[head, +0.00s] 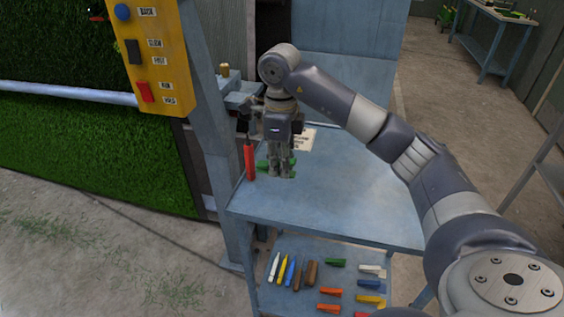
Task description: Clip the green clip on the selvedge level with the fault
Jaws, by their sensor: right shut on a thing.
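My right gripper (280,172) points down just over the blue bench top, shut on a green clip (262,164). Green shows on both sides of the fingers; the middle of the clip is hidden behind them. The green turf (85,150) hangs to the left, and its right edge, the selvedge (190,180), runs beside the blue post. I cannot make out a fault in the turf. My left gripper is not in view.
A red-handled tool (249,162) stands left of the gripper by the post. A yellow switch panel (148,60) is above. A paper card (302,139) lies behind the gripper. The lower shelf (300,302) holds markers and clips, including another green one (335,262). The bench's right part is clear.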

